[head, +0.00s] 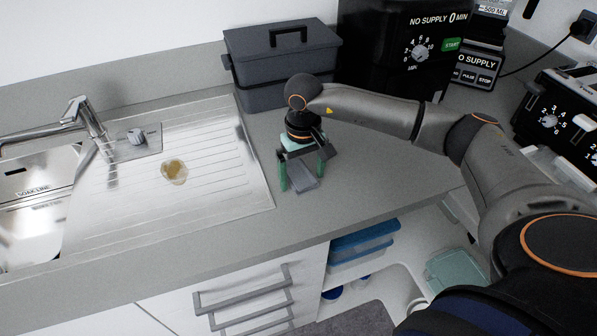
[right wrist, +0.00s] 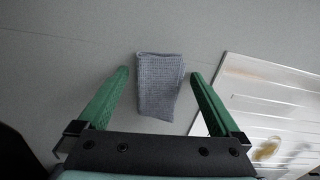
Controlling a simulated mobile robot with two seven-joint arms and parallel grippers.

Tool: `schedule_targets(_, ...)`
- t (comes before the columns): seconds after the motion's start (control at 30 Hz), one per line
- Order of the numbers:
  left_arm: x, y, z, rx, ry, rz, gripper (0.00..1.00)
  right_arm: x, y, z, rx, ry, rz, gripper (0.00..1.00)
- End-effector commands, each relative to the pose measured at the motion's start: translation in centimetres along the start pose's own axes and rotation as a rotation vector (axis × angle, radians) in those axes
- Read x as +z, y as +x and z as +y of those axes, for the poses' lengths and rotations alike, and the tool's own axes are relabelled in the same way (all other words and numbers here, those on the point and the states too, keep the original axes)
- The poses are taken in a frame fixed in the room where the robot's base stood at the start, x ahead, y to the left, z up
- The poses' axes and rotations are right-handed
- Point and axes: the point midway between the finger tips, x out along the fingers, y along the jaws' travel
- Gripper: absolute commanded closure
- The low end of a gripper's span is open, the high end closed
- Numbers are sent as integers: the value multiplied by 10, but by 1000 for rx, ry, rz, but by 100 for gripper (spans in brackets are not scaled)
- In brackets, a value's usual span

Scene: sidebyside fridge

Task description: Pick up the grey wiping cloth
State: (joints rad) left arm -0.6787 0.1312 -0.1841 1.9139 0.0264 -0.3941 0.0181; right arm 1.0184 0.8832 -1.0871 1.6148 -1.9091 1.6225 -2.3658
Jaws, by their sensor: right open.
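The grey wiping cloth (right wrist: 158,84) lies folded on the grey worktop in the right wrist view. It also shows in the head view (head: 306,181), partly hidden under my right gripper. My right gripper (head: 301,186) points down over the worktop with its green fingers apart. In the right wrist view the cloth lies between and a little beyond the two fingertips (right wrist: 158,73), and the fingers do not grip it. The height of the fingertips above the worktop is hard to tell. My left gripper is not in view.
A steel sink drainer (head: 225,190) with a brownish stain (head: 174,171) lies to the left of the cloth in the head view. A dark grey lidded box (head: 283,68) and a black machine (head: 385,50) stand behind. The worktop's front edge is near the cloth.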

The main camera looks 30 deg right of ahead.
Motion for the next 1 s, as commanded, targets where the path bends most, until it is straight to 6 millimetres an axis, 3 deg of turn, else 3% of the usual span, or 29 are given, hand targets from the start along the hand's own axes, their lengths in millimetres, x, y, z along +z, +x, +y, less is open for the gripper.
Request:
schedule_targets(0.17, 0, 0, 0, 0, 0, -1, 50, 0, 0, 0, 0, 0, 0, 2)
schedule_targets(0.83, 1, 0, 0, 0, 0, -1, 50, 0, -1, 0, -1, 0, 0, 78)
schedule_targets(1.0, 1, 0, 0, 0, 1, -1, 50, 0, -1, 0, -1, 0, 1, 81)
